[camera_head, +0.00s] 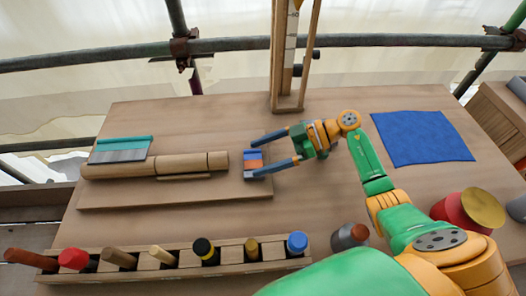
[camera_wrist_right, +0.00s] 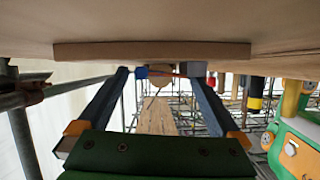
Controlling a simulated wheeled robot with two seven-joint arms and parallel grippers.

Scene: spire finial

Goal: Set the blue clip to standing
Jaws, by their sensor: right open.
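A small block-like piece with blue ends and an orange middle, which looks like the blue clip (camera_head: 252,155), is at the right end of the low wooden board (camera_head: 150,197). In the wrist view a blue bit (camera_wrist_right: 141,72) shows beside the left fingertip. My right gripper (camera_head: 254,158) is open, its two long blue-grey fingers pointing left, one on the far side of the clip and one on the near side. Whether either finger touches it I cannot tell. Its fingers also show spread in the wrist view (camera_wrist_right: 160,75). My left gripper is not in view.
A jointed wooden cylinder (camera_head: 160,165) and a teal-grey flat tool (camera_head: 122,149) lie on the board. A wooden rack (camera_head: 215,258) with several coloured handles stands in front. A wooden upright frame (camera_head: 290,104) is behind, a blue cloth (camera_head: 421,138) at right.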

